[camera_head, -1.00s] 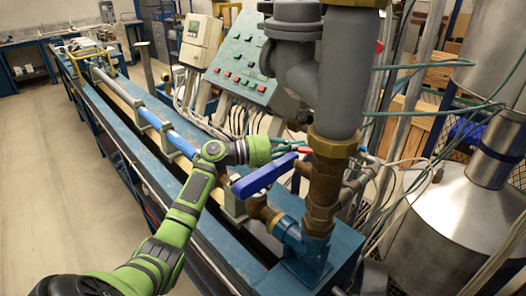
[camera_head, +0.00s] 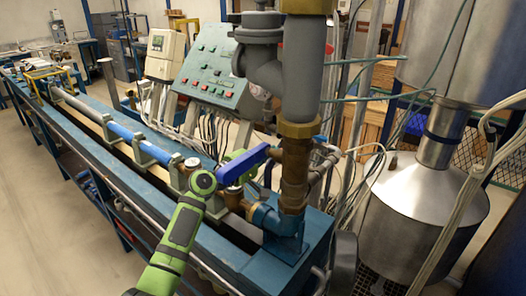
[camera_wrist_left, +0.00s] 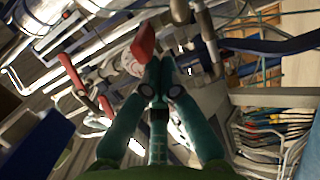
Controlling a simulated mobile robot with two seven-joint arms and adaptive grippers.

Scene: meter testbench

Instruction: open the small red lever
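The small red lever (camera_wrist_left: 143,44) shows in the left wrist view, just beyond and slightly left of the fingertips. In the head view I cannot make it out; the blue lever (camera_head: 243,165) and the brass pipe (camera_head: 296,172) cover that area. My left gripper (camera_wrist_left: 161,62) has its teal fingers converged with the tips together, close to the red lever; I cannot tell whether they touch it. In the head view the left hand is partly hidden behind the blue lever. My right gripper is not in view.
A second red handle (camera_wrist_left: 72,74) lies left in the wrist view. The thick grey vertical pipe (camera_head: 304,70) stands beside the hand. A control panel (camera_head: 212,77) is behind, the blue bench (camera_head: 85,140) runs left, and a steel tank (camera_head: 420,205) stands right.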

